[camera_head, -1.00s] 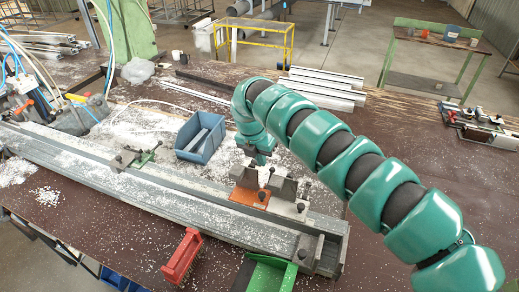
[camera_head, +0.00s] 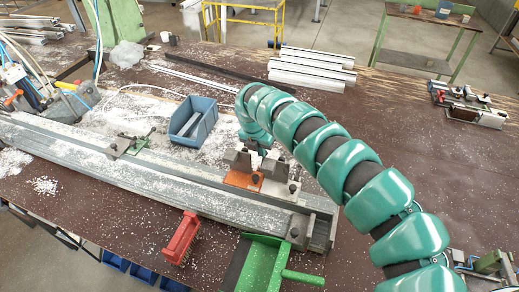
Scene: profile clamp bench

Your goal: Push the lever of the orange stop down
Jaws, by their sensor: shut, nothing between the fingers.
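The orange stop (camera_head: 242,181) sits on the long grey profile rail, with an upright grey block on it. A dark knob (camera_head: 256,180), which looks like its lever end, shows at its right side; the lever's exact angle is too small to tell. My gripper (camera_head: 262,151) is shut and empty, pointing down just behind and above the orange stop. Its fingertips are mostly hidden by the grey blocks, so I cannot tell whether it touches the stop.
A pale stop (camera_head: 280,188) with its own grey block stands right beside the orange one. A blue bin (camera_head: 193,121) stands behind. A red brush (camera_head: 181,238) and green dustpan (camera_head: 262,262) lie in front.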

